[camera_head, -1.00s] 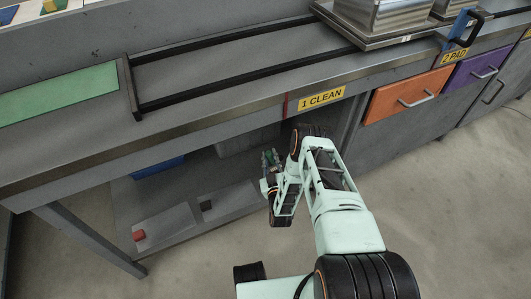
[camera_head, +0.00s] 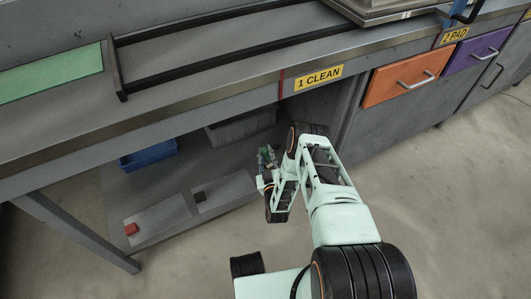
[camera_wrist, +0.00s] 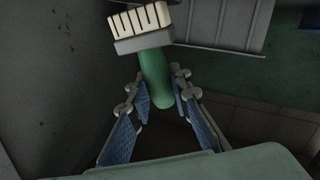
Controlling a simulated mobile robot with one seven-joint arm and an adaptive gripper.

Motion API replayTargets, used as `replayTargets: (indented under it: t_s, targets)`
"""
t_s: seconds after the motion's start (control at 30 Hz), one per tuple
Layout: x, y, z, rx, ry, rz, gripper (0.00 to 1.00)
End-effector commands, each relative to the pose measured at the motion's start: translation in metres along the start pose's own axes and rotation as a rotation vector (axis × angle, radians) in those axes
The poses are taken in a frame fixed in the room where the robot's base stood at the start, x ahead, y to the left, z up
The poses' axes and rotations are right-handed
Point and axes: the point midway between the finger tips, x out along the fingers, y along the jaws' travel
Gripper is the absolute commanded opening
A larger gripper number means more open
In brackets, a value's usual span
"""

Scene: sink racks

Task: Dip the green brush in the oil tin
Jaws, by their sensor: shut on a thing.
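My gripper (camera_head: 267,170) is in front of the opening under the counter in the head view. In the wrist view its two blue-padded fingers (camera_wrist: 158,88) are shut on the green brush (camera_wrist: 155,68) by its handle. The brush head has a grey band and cream bristles (camera_wrist: 140,20), and it points to the top of that view, away from the palm. In the head view the brush shows only as a small green patch at the gripper. I cannot make out an oil tin in either view.
The lower shelf holds a blue bin (camera_head: 148,156), a grey bin (camera_head: 240,128), and two pale plates with a small red block (camera_head: 131,229) and a dark block (camera_head: 199,197). The counter edge (camera_head: 190,118) runs above. An orange drawer (camera_head: 405,80) is at right.

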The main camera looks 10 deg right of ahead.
Motion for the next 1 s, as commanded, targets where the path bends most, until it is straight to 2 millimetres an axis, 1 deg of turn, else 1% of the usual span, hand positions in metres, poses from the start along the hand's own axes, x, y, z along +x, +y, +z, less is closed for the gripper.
replayTargets:
  t_s: [0.53,1.0]
  targets:
    - [0.0,0.0001,-0.0007,0.0,0.0,0.0,0.0]
    - [0.0003,-0.0017,0.0042,0.0,0.0,0.0,0.0]
